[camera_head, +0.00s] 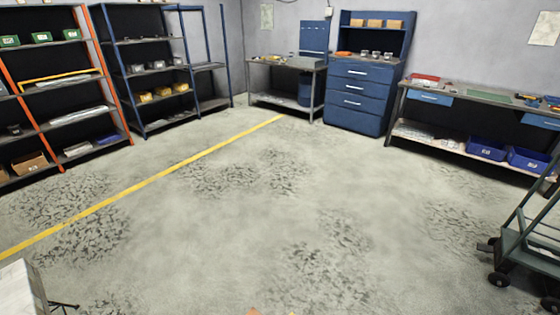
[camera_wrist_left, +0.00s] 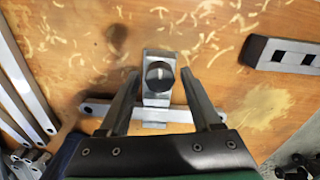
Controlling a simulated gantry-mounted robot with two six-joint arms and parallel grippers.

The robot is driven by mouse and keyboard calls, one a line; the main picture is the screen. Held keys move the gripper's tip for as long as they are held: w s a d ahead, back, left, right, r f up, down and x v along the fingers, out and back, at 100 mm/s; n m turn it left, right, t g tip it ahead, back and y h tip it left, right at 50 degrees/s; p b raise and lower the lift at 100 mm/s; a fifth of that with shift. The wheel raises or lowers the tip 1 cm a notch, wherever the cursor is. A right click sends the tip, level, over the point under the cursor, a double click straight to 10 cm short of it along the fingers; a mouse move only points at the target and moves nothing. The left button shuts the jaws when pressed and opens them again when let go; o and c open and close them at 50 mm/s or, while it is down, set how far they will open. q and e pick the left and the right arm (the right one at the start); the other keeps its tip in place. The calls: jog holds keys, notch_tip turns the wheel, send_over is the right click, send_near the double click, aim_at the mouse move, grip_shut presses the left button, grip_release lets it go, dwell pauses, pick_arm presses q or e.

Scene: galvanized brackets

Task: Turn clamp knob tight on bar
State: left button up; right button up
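In the left wrist view, a clamp (camera_wrist_left: 155,55) of grey metal lies on a wooden worktop, with a round black knob (camera_wrist_left: 160,76) on top. The knob carries a pale line pointing roughly up the picture. A flat grey bar (camera_wrist_left: 178,114) with a hole near its left end runs crosswise at the clamp's lower part. My left gripper (camera_wrist_left: 159,73) is open, its two fingers on either side of the knob, with visible gaps. Whether the clamp presses on the bar cannot be told. The head view shows none of these clearly, and my right gripper is in neither view.
Long metal strips (camera_wrist_left: 22,75) lie at the left of the wooden worktop (camera_wrist_left: 75,30), which has scattered shavings. In the head view, a cart (camera_head: 530,240) stands at right; the floor (camera_head: 260,210) is clear.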

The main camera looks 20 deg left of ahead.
pick_arm(q)
notch_tip(320, 180, up, 6)
jog(key=p, duration=0.6)
jog(key=shift+r, duration=0.15)
